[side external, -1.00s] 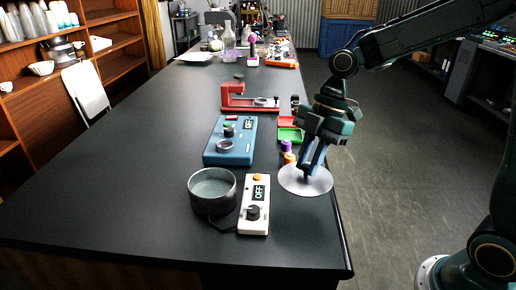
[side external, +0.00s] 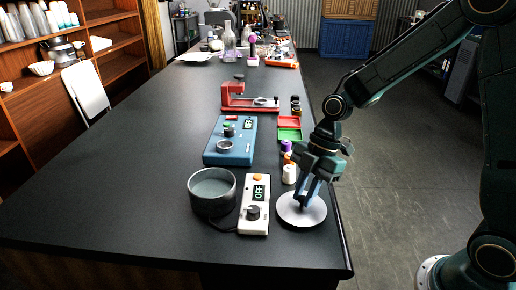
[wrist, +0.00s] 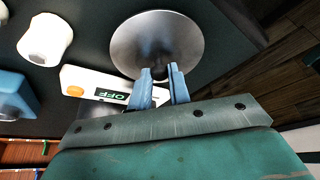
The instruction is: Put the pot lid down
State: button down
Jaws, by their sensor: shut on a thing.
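The pot lid (side external: 302,216) is a round grey metal disc at the right side of the black table, right of the white control box. My gripper (side external: 306,200) points down and is shut on the lid's knob, which the fingers mostly hide. The lid looks level and at or very near the table top; I cannot tell if it touches. In the wrist view the lid (wrist: 157,40) lies just beyond my fingertips (wrist: 159,80). The pot (side external: 212,190), dark with liquid in it, stands uncovered left of the white box.
The white box (side external: 254,205) reading OFF sits close to the lid. Behind it are a blue device (side external: 230,140), small bottles (side external: 288,173), red and green trays (side external: 289,133) and a red stand (side external: 250,103). The table's right edge is close to the lid. The table's left side is clear.

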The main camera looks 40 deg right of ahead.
jog(key=shift+f, duration=0.35)
jog(key=shift+f, duration=0.1)
jog(key=c, duration=1.3)
grip_release()
jog(key=v, duration=1.2)
